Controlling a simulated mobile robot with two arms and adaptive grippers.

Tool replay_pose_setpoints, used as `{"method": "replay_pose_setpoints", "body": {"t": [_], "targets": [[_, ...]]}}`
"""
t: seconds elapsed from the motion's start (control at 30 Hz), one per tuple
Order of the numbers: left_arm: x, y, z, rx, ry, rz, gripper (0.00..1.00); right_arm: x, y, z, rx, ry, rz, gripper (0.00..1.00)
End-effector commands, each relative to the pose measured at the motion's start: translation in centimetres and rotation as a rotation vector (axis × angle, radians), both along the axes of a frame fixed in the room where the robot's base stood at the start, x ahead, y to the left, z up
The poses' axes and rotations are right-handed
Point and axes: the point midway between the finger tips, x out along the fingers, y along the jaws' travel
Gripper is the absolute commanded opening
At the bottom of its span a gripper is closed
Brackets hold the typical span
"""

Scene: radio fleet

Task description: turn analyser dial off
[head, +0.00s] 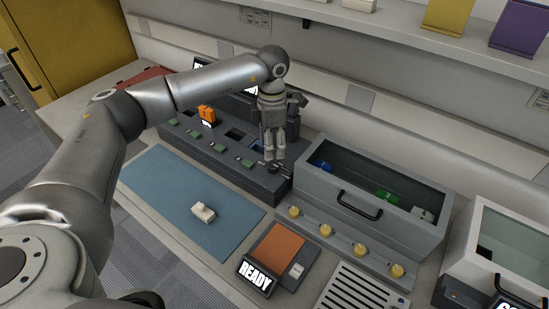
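My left gripper (273,162) reaches in from the left and points down over the right end of a dark grey console (185,140). Its fingertips are at a small dark part there, which they mostly cover. I cannot tell whether this part is the analyser dial, whether the fingers touch it, or whether they are open or shut. Several yellow knobs (326,230) line the front ledge of a grey glass-topped box (395,222) to the right. No label marks any of them as the analyser dial. My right gripper is not in view.
An orange radio (207,114) stands in the console. A white block (203,212) lies on a blue mat (165,195). An orange pad (279,246) with a READY sign (255,277) is in front. A second glass-topped box (505,250) stands at right.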

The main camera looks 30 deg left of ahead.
Motion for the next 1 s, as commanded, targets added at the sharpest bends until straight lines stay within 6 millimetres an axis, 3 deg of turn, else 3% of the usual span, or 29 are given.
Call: {"method": "replay_pose_setpoints", "body": {"t": [0.1, 0.2, 0.4, 0.57, 0.8, 1.0], "targets": [[-0.1, 0.0, -2.3, 0.001, 0.005, -0.001, 0.51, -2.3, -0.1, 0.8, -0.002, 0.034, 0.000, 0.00], [-0.1, 0.0, -4.1, 0.001, 0.004, -0.001, 0.51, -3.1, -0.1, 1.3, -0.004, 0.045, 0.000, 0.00], [0.0, -0.1, -6.8, 0.000, 0.002, -0.001, 0.51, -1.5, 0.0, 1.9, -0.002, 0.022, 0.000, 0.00], [0.0, 0.0, -7.7, 0.000, 0.000, -0.001, 0.51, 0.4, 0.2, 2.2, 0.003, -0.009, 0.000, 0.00], [0.0, -0.1, -7.8, -0.001, -0.001, -0.001, 0.51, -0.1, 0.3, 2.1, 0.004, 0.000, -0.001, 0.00], [0.0, -0.1, -7.8, -0.001, -0.001, -0.001, 0.27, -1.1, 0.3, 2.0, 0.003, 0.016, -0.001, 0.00]]}}
